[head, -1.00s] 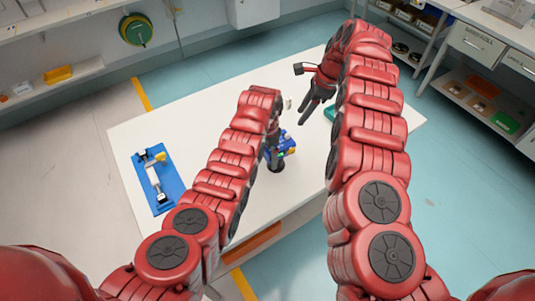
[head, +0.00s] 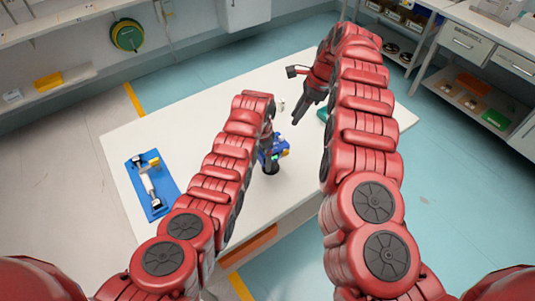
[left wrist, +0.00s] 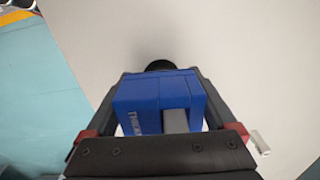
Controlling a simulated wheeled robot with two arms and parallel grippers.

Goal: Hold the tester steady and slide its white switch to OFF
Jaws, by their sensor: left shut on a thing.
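I cannot make out the white switch. My right gripper (head: 301,108) points down just behind and to the right of the tester, apart from it. It seems empty; its finger gap is too small to judge.
A blue tray (head: 165,197) with white and yellow parts lies on the left of the white table (head: 215,112). A small white piece (head: 281,105) lies behind the tester. A green item (head: 322,114) is partly hidden by my right arm. The table's left half is mostly clear.

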